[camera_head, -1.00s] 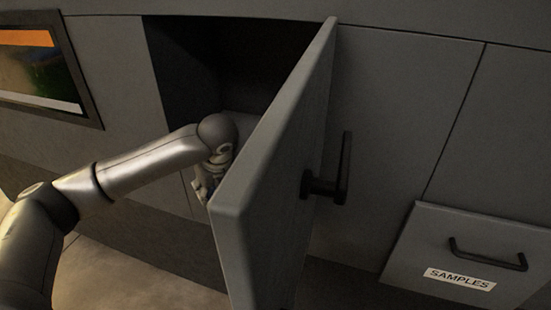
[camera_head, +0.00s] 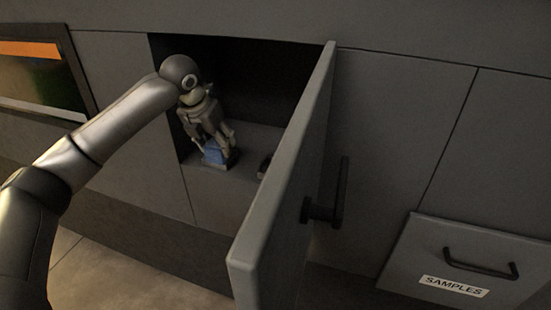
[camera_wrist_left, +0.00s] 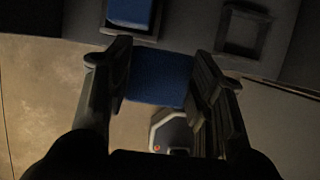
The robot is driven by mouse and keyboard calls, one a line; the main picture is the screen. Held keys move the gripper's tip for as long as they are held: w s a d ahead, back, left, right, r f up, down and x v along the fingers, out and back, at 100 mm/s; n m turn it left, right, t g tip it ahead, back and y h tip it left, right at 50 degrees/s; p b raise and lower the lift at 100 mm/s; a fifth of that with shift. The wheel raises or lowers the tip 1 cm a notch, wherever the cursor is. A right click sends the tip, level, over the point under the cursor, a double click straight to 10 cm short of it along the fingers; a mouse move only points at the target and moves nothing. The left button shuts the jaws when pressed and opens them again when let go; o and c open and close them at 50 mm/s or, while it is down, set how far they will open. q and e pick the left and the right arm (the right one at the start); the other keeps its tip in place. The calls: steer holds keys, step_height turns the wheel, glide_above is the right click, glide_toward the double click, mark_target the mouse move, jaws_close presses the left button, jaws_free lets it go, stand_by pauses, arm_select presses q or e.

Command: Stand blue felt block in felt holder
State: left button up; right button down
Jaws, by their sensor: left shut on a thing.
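My left gripper (camera_head: 214,146) reaches down into the open compartment in the head view. In the left wrist view its two fingers (camera_wrist_left: 160,68) are shut on a blue felt block (camera_wrist_left: 160,80). A dark square holder (camera_wrist_left: 243,35) with an empty middle lies beyond the right finger. Beyond the left finger, another blue piece (camera_wrist_left: 130,12) sits within a dark frame. In the head view, blue (camera_head: 213,154) shows at the fingertips; I cannot tell which blue piece this is. A dark holder (camera_head: 264,165) is partly hidden by the door. My right gripper is not in view.
The compartment door (camera_head: 285,180) stands open to the right of my left arm, with a black handle (camera_head: 328,205) on its outside. A drawer labelled SAMPLES (camera_head: 470,260) is at lower right. A screen (camera_head: 40,75) is at left.

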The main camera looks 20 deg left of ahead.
arm_select(q)
steer(key=w+d+f+p, duration=0.1)
steer(key=w+d, duration=0.1)
steer(key=d, duration=0.2)
steer(key=w+d+f+p, duration=0.1)
steer(key=w+d+p, duration=0.1)
steer(key=d, duration=0.3)
steer(key=w+d+f+p, duration=0.1)
steer(key=w+d+p, duration=0.1)
steer(key=d, duration=0.2)
steer(key=shift+w+d+f, duration=0.15)
steer(key=shift+w+f, duration=0.05)
steer(key=shift+w, duration=0.05)
step_height(320, 180, down, 2)
steer(key=shift+f+p, duration=0.2)
steer(key=shift+p, duration=0.6)
steer(key=shift+d+f+p, duration=0.15)
steer(key=shift+f+p, duration=0.1)
steer(key=shift+p, duration=0.1)
steer(key=shift+w+f, duration=0.1)
steer(key=shift+f, duration=0.25)
steer(key=shift+f, duration=0.1)
steer(key=o, duration=1)
